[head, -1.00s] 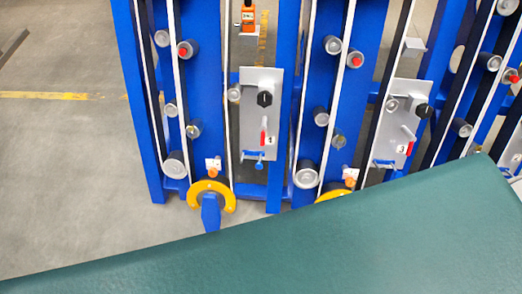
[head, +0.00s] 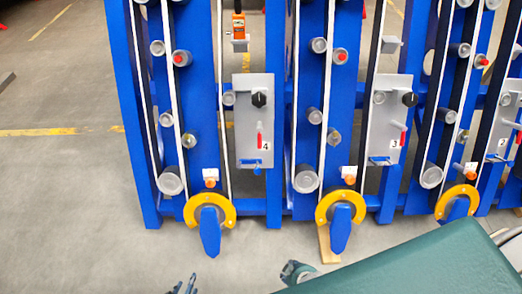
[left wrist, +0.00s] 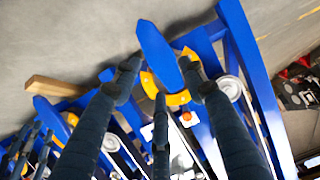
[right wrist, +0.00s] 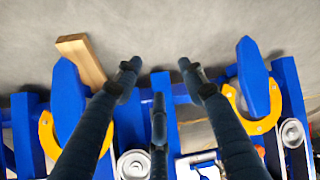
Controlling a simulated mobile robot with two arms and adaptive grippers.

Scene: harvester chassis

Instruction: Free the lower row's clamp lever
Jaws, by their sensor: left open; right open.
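A blue paddle-shaped lever in a yellow horseshoe ring hangs at the foot of row 4 (head: 209,230). It also shows in the left wrist view (left wrist: 155,45), lined up between the spread fingers of my left gripper (left wrist: 159,64); contact cannot be told. Tips of my left gripper (head: 183,286) show at the head view's bottom edge. A like lever (head: 341,228) hangs at row 3. My right gripper (right wrist: 159,66) is open and empty, pointing between these two levers. Which lever is the lower row's clamp lever is not marked.
The blue frame carries grey panels numbered 4 (head: 254,120), 3 (head: 386,118) and 2, with red handles and black knobs. A third ring and lever (head: 457,203) stands right. A wooden block (head: 327,245) lies by row 3's lever. Grey floor (head: 60,200) is clear on the left.

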